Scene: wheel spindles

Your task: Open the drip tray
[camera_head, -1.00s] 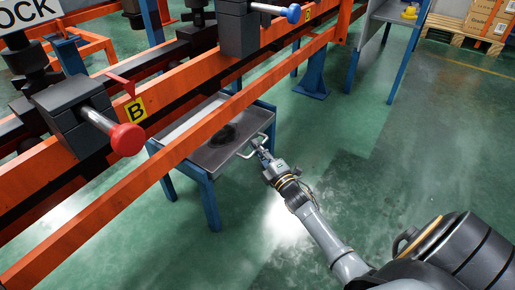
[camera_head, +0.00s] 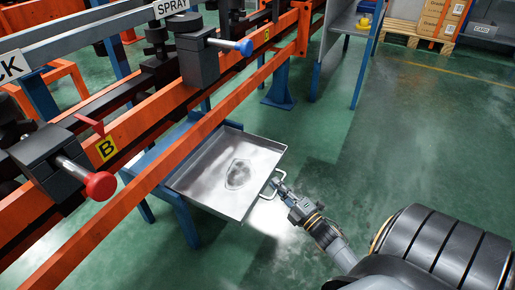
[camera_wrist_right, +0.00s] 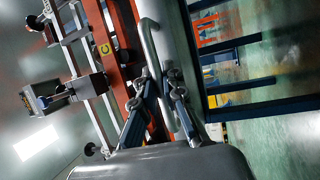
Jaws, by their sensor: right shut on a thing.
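The drip tray (camera_head: 208,178) is a shallow grey metal tray with a dark wet-looking patch on its floor. It sticks out from under the orange rail toward my right arm. A light bar handle (camera_head: 268,193) is on its near right side. My right gripper (camera_head: 277,184) is shut on this handle. In the right wrist view, the handle (camera_wrist_right: 150,45) runs between the fingers of my right gripper (camera_wrist_right: 157,92). The tray's back part is hidden behind the rail. My left gripper is not in view.
The orange rail (camera_head: 150,182) crosses above the tray's back part. A blue stand (camera_head: 183,215) is under the tray. A red knob (camera_head: 100,186) and a blue knob (camera_head: 245,47) stick out from dark blocks. Green floor (camera_head: 370,140) to the right is clear.

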